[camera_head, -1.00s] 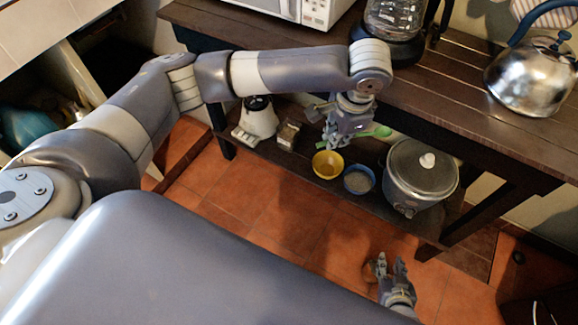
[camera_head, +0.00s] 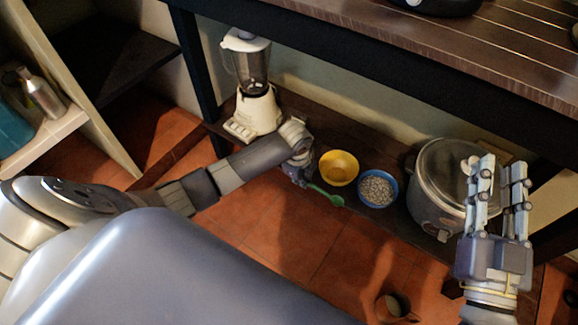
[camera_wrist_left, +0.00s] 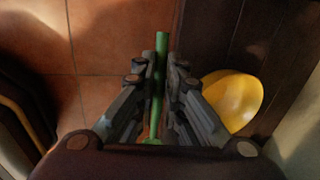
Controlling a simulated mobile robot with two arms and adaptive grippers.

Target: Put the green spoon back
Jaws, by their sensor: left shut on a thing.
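The green spoon (camera_head: 328,195) is held by my left gripper (camera_head: 299,176), low beside the yellow bowl (camera_head: 339,160), at the shelf's front edge. In the left wrist view, the spoon's green handle (camera_wrist_left: 161,60) stands between the two fingers of the left gripper (camera_wrist_left: 158,78), and the yellow bowl (camera_wrist_left: 235,98) lies to the right. A blue bowl (camera_head: 377,188) filled with small pale pieces stands right of the yellow bowl. My right gripper (camera_head: 500,168) is raised at the right, its fingers apart and empty, in front of the cooker.
The dark lower shelf (camera_head: 300,118) carries a white blender (camera_head: 255,110) at left and a silver lidded cooker (camera_head: 436,182) at right. The wooden tabletop (camera_head: 440,50) overhangs it. A brown mug (camera_head: 390,308) is on the tiled floor. Open floor lies before the shelf.

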